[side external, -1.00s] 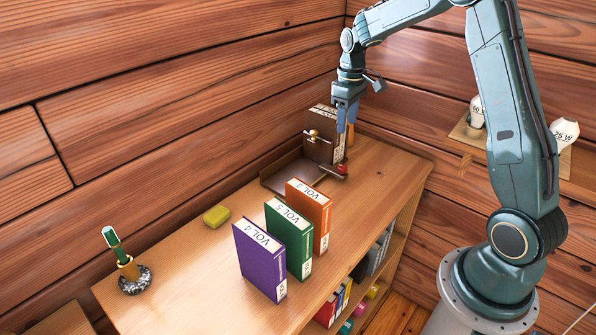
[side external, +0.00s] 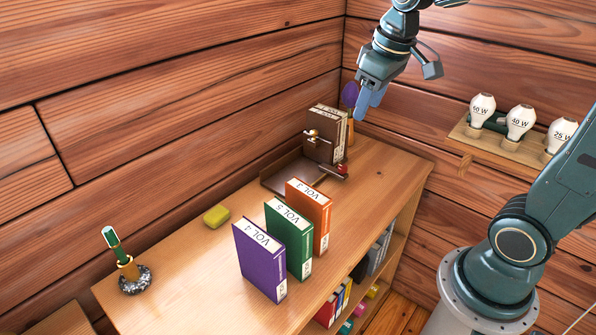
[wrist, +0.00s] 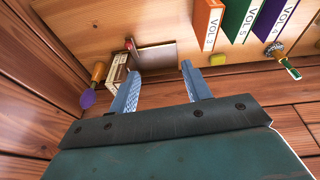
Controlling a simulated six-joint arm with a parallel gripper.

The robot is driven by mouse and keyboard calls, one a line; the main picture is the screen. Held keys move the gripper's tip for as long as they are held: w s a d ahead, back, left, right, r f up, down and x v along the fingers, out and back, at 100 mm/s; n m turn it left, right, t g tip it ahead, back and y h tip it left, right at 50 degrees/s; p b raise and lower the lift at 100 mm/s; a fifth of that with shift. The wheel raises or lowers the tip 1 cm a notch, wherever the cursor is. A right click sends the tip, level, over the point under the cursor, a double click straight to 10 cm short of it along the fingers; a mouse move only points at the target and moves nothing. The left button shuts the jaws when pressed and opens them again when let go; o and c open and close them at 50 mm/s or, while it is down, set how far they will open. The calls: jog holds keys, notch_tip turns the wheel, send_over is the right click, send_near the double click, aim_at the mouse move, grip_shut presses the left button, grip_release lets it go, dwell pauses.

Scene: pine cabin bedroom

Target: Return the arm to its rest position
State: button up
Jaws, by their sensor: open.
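My gripper (side external: 370,98) is raised above the far end of the wooden cabinet top (side external: 385,180), in front of the plank wall. In the wrist view its two blue fingers (wrist: 160,85) are spread apart with nothing between them. It is clear of the brown books (side external: 325,135) that stand upright in the dark bookend holder (side external: 275,182) below it. My forearm is partly outside the side view.
Three upright volumes, purple (side external: 260,262), green (side external: 290,238) and orange (side external: 310,213), stand mid-top. A yellow block (side external: 216,215), a pen stand (side external: 134,278) and a purple-headed object (side external: 350,95) are also there. A bulb shelf (side external: 510,147) hangs on the right wall.

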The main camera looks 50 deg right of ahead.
jog(key=s+a+t, duration=0.1)
jog(key=s+a, duration=0.2)
jog(key=s, duration=0.4)
jog(key=s+a+t, duration=0.1)
jog(key=s+a, duration=0.2)
jog(key=s, duration=0.3)
jog(key=shift+s+f+m+t+y, duration=0.15)
jog(key=shift+s+m+t+y, duration=0.15)
jog(key=shift+s, duration=0.1)
